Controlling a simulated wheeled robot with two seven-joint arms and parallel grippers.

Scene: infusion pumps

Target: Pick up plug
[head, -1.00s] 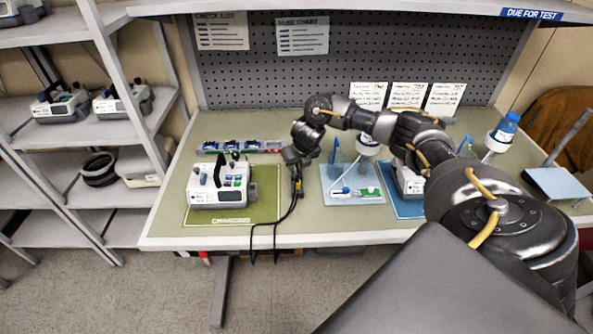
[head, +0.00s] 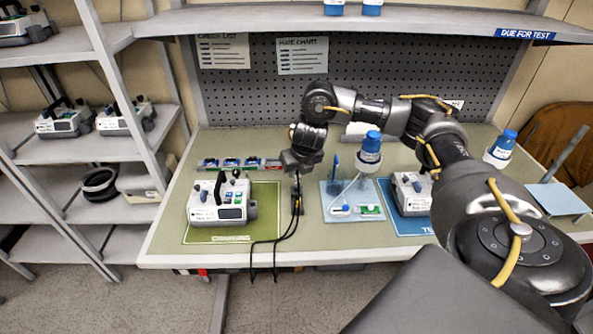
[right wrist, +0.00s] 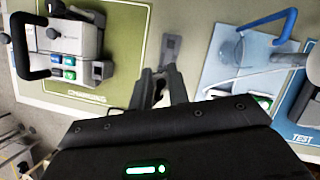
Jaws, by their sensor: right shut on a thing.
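My right gripper (head: 297,190) hangs fingers-down over the table, just right of the green charging mat. In the right wrist view its two fingers (right wrist: 160,95) are close together, shut on a small dark plug (right wrist: 159,88). The plug is mostly hidden between the fingers. Black cables (head: 274,241) run from below the gripper and droop over the table's front edge. A grey fitting (right wrist: 171,48) lies on the table just beyond the fingertips in the wrist view. I cannot tell whether the plug touches the table. My left gripper is not in view.
A white pump (head: 222,203) stands on the green charging mat (head: 262,228). A light-blue tray (head: 335,214) and a blue-capped bottle (head: 370,148) stand to the right. Another pump (head: 411,193) sits on the blue test mat (head: 407,226). Shelves (head: 80,160) stand at the left.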

